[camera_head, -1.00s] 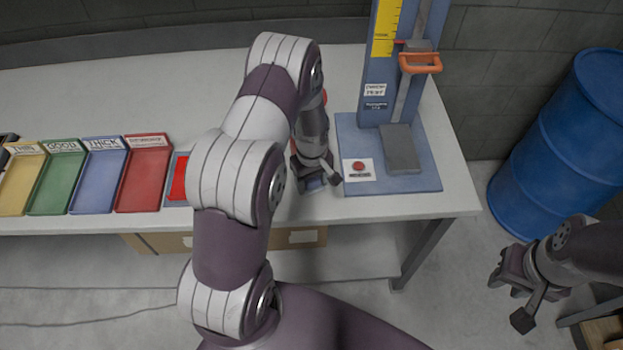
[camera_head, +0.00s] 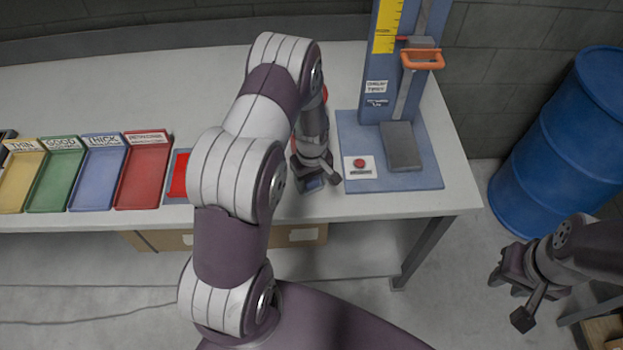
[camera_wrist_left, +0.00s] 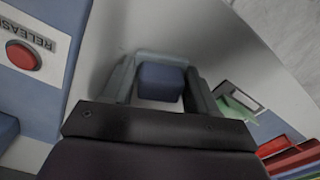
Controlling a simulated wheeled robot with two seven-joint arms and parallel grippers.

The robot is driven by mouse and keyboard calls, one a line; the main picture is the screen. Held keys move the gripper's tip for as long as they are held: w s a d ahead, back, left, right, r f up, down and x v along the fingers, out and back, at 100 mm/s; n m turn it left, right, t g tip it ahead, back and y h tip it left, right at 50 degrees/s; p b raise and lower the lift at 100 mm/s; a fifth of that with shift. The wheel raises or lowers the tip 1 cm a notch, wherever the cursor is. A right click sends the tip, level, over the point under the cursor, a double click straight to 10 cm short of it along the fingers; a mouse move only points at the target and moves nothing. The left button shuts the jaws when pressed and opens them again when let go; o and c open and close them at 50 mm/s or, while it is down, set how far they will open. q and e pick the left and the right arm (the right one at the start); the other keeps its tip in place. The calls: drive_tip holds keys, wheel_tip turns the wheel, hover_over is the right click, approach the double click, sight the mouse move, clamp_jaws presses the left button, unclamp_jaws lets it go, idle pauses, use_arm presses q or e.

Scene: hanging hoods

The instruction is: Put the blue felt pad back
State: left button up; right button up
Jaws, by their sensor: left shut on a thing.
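The blue felt pad (camera_wrist_left: 161,82) is a small dark blue block between the fingertips of my left gripper (camera_wrist_left: 160,88) in the left wrist view. That gripper is shut on it, low over the pale table top; whether the pad touches the table I cannot tell. In the head view the left gripper (camera_head: 318,182) is just left of the test stand's base, with a bit of the pad (camera_head: 315,184) showing. My right gripper (camera_head: 515,288) is open and empty, off the table at the right.
The test stand (camera_head: 432,172) has an orange handle (camera_head: 422,59) and a red release button (camera_head: 359,164). Yellow, green, blue (camera_head: 97,180) and red trays (camera_head: 143,182) line the table's left front. A blue drum (camera_head: 560,145) stands at the right. The table's back left is clear.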

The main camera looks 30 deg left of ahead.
use_arm(q)
drive_tip(key=o, duration=1.1)
drive_tip(key=shift+r, duration=0.1)
